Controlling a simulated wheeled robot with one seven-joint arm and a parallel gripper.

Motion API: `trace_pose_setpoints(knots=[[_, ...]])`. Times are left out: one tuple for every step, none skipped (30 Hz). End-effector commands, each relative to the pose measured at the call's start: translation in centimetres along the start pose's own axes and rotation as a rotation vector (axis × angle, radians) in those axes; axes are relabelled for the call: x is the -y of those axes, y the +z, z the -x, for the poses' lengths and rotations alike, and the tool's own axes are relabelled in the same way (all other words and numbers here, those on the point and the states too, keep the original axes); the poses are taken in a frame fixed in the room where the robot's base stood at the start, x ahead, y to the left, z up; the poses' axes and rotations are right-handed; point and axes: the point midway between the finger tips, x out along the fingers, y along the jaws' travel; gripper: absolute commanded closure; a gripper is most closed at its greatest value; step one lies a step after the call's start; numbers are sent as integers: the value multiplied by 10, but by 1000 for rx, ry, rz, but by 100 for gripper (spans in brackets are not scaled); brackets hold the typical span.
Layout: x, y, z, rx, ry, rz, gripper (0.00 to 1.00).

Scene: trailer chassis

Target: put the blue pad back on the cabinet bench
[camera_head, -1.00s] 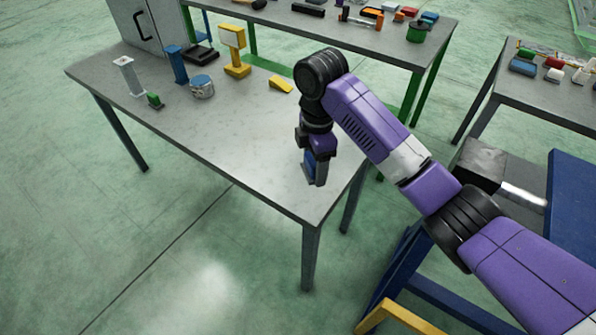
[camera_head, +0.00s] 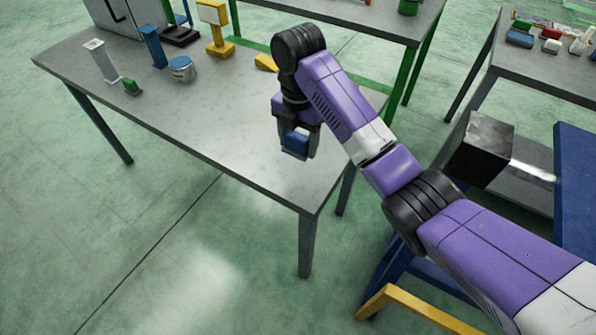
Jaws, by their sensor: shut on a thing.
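My gripper (camera_head: 297,150) points down over the right front part of a grey-topped bench (camera_head: 230,125). It is shut on the blue pad (camera_head: 296,141), which shows between its fingers. The pad looks a little above the bench top; I cannot tell whether it touches. A grey cabinet (camera_head: 120,14) stands at the bench's far left end.
On the bench's left part stand a grey post (camera_head: 102,62), a blue post (camera_head: 153,46), a small green block (camera_head: 132,87), a round tin (camera_head: 182,69) and a yellow stand (camera_head: 216,28). A yellow wedge (camera_head: 267,63) lies behind my arm. The bench's middle is clear.

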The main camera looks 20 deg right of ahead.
Motion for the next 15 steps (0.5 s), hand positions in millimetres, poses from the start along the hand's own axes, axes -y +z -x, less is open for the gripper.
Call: trace_pose_setpoints(knots=[[0,-1,-14,-3,-1,1,81],[0,-1,-18,-3,-2,0,81],[1,0,-25,-2,-2,0,81],[0,0,-29,-1,-2,0,81],[1,0,-33,-1,-1,0,81],[0,0,-36,-1,-1,-1,81],[0,0,-38,-1,0,-1,81],[0,0,-41,-1,0,-1,81],[0,0,-43,-1,-1,-1,81],[0,0,-45,-1,-1,-1,81],[0,0,-47,-1,-1,-1,81],[0,0,-51,-1,0,-1,81],[1,0,-56,-1,-1,-1,81],[1,0,-60,-2,-2,-1,81],[0,0,-66,-1,-2,-1,81]])
